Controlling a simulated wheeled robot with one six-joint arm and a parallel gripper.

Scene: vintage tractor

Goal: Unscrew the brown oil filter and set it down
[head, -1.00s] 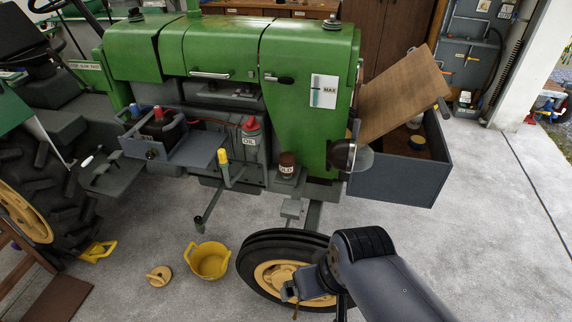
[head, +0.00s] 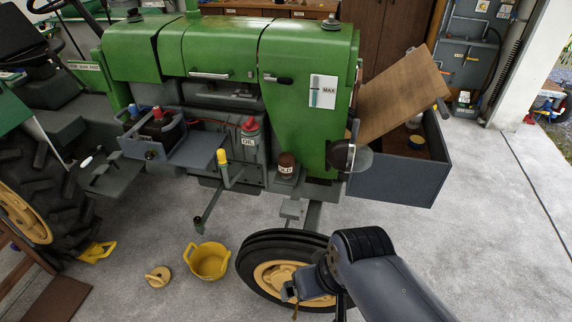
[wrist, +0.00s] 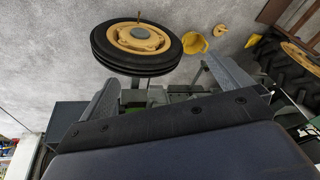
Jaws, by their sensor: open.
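The brown oil filter (head: 287,160), labelled OLD, stands upright on a grey mount low on the green tractor, left of the round headlamp. My gripper (head: 291,291) is in front of the front wheel, below and apart from the filter; my arm hides part of it. In the wrist view my gripper (wrist: 165,85) has its two grey fingers wide apart with nothing between them. I cannot make out the filter in the wrist view.
The front wheel (head: 262,262) is close to my gripper. A yellow bucket (head: 209,261) and a yellow round lid (head: 158,277) are on the concrete floor. A grey open box (head: 400,180) is at right. The right floor is clear.

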